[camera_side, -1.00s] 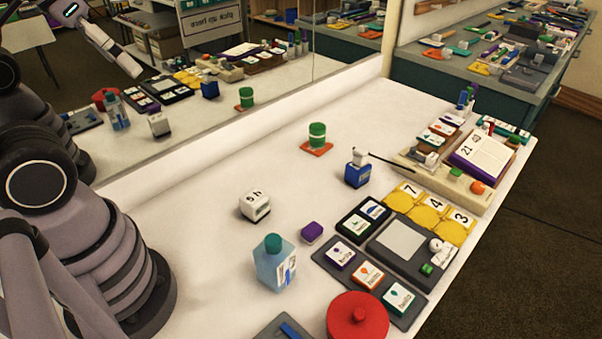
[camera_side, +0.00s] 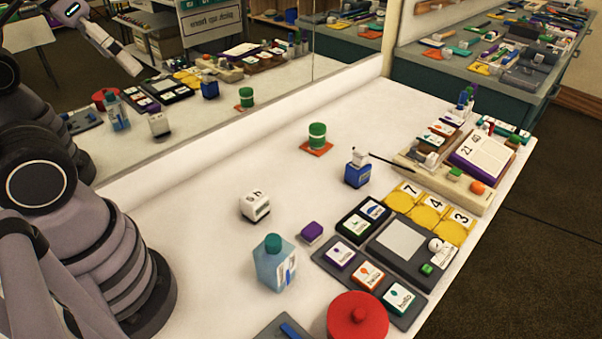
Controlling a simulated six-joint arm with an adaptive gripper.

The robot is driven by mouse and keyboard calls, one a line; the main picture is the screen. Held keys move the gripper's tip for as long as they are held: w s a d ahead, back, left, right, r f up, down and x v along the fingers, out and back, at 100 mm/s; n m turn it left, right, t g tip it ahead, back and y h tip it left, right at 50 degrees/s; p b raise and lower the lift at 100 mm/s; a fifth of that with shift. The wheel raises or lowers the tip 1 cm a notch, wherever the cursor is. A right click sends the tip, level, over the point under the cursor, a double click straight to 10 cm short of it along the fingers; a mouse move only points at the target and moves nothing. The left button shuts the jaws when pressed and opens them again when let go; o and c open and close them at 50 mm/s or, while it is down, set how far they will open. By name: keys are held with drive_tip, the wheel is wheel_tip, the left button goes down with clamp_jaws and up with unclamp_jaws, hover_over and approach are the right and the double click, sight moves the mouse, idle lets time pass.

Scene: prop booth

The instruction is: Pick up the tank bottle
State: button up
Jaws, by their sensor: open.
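A translucent blue bottle with a teal cap and a white label (camera_side: 275,265) stands upright on the white table, front centre. It is the bottle that best fits the name tank bottle. A small dark blue bottle (camera_side: 357,175) with a pale top stands farther back, with a thin dark stick beside it. My arm fills the left edge, to the left of the blue bottle. My gripper does not show clearly, so its place relative to the bottle cannot be told. Nothing is seen touching the blue bottle.
A purple block (camera_side: 311,232) and a white stamp-like block (camera_side: 255,206) are close to the bottle. A red round lidded thing (camera_side: 357,316) and a dark tray of cards (camera_side: 340,258) lie right. A green jar (camera_side: 317,136) stands behind. A mirror backs the table.

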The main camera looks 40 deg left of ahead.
drive_tip(key=w+d+f+n+g+h, duration=0.3)
drive_tip(key=w+f+n+g+h, duration=0.15)
drive_tip(key=f, duration=0.45)
drive_tip(key=w+d+f+n+g+h, duration=0.35)
drive_tip(key=f+g+h, duration=0.25)
drive_tip(key=f, duration=0.3)
drive_tip(key=n+t+h, duration=0.7)
drive_tip(key=n, duration=0.4)
approach(274, 253)
drive_tip(key=shift+w+d+f, duration=0.3)
drive_tip(key=shift+f, duration=0.3)
drive_tip(key=shift+w+d+f, duration=0.3)
drive_tip(key=shift+f, duration=0.25)
drive_tip(key=shift+d+f+n+t, duration=0.1)
drive_tip(key=shift+d+n+t, duration=0.15)
drive_tip(key=shift+d+n, duration=0.05)
drive_tip(key=shift+w+d, duration=0.2)
drive_tip(key=shift+d, duration=1.55)
drive_tip(key=shift+w+d, duration=0.25)
drive_tip(key=shift+d, duration=1.45)
drive_tip(key=c, duration=1.3)
